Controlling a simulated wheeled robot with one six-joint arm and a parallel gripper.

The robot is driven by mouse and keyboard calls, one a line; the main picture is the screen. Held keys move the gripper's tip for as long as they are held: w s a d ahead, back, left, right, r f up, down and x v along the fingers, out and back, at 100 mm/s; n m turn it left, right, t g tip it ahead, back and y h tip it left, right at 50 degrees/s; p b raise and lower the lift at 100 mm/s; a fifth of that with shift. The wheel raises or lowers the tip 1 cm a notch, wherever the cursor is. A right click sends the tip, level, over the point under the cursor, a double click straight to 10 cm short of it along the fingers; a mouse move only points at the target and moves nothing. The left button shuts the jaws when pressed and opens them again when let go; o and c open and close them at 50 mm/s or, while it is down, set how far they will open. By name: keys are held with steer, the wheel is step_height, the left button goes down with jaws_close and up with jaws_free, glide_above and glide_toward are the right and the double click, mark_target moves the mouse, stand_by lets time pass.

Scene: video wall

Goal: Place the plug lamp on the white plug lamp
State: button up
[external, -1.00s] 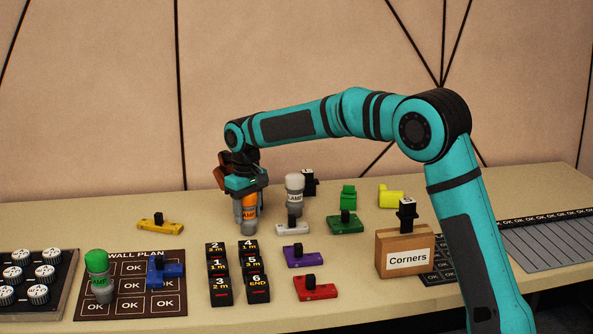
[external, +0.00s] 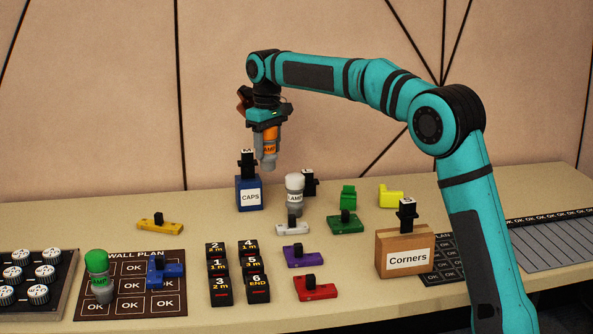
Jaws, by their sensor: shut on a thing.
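The held plug lamp, with an orange top and grey body marked "LAMP" (external: 269,150), hangs upright in my gripper (external: 268,138). My gripper is shut on it above the table. The white plug lamp (external: 294,190) has a white top and a grey base and stands upright on the table, below and to the right of my gripper. The held lamp is apart from it. A third plug lamp with a green top (external: 98,275) stands at the left edge of the wall plan.
A blue "CAPS" box (external: 249,196) stands just left of the white lamp, with a black piece behind the lamp. A white block (external: 292,229) lies in front of it. Coloured pieces, black numbered blocks (external: 219,272) and a "Corners" box (external: 404,252) surround. The table's back left is clear.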

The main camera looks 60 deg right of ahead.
steer(key=s+d+r, duration=0.3)
steer(key=d+r, duration=0.3)
steer(key=d, duration=0.1)
glide_above(295, 175)
steer(key=shift+n, duration=0.4)
steer(key=shift+f, duration=4.7)
steer(key=shift+f, duration=0.1)
steer(key=o, duration=1)
steer(key=shift+o, duration=0.2)
steer(key=shift+w, duration=0.1)
step_height(295, 175, up, 12)
